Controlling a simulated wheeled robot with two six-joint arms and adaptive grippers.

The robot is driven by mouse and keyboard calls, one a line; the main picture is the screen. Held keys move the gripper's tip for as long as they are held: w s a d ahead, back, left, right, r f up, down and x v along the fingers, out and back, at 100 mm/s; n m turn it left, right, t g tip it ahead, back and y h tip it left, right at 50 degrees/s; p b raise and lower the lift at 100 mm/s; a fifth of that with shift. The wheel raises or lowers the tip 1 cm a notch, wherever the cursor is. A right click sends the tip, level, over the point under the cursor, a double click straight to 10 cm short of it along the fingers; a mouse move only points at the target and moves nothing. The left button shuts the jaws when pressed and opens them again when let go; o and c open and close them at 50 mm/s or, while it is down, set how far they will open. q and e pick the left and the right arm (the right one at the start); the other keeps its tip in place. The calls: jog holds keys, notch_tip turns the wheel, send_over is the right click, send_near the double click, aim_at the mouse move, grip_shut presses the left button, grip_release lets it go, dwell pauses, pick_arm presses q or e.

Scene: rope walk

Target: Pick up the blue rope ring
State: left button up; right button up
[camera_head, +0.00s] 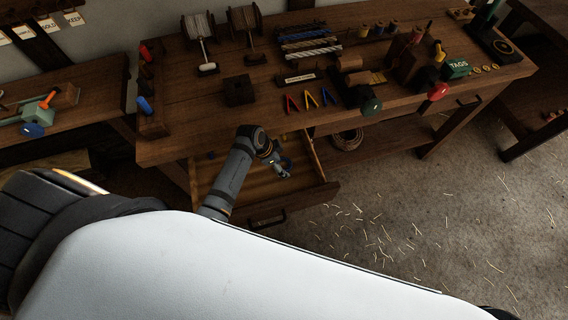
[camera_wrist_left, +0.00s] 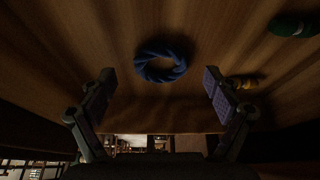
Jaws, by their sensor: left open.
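The blue rope ring (camera_wrist_left: 165,75) lies flat on the wooden floor of the pulled-out drawer. In the left wrist view it is in the upper middle, beyond the gap between my fingertips and apart from both. My left gripper (camera_wrist_left: 158,86) is open and empty, one finger to each side of the ring's line. In the head view my left gripper (camera_head: 279,170) reaches down into the open drawer (camera_head: 235,183), close to the ring (camera_head: 288,162), which it partly hides. My right gripper is not in view.
In the left wrist view a yellow piece (camera_wrist_left: 245,82) lies by the right finger and a dark green piece (camera_wrist_left: 292,26) farther off. The drawer front (camera_head: 290,205) and the workbench top (camera_head: 210,115) edge bound the space. Tools and spools crowd the bench.

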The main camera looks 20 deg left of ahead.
pick_arm(q)
jog(key=shift+w+f, duration=0.1)
jog(key=shift+f, duration=0.25)
jog(key=c, duration=0.9)
jog(key=shift+r, duration=0.35)
notch_tip(320, 180, up, 2)
jog(key=shift+r, duration=0.15)
jog(key=shift+s+a+r+p, duration=0.15)
jog(key=shift+s+a+r, duration=1.35)
jog(key=shift+s+r, duration=0.25)
jog(key=shift+s+a+r+p, duration=0.2)
jog(key=shift+s+a+r, duration=1.35)
jog(key=shift+s+r, duration=0.2)
jog(key=shift+s+a+r+p, duration=0.15)
jog(key=shift+s+a+r, duration=1.35)
jog(key=shift+s+r, duration=0.25)
jog(key=shift+f, duration=0.1)
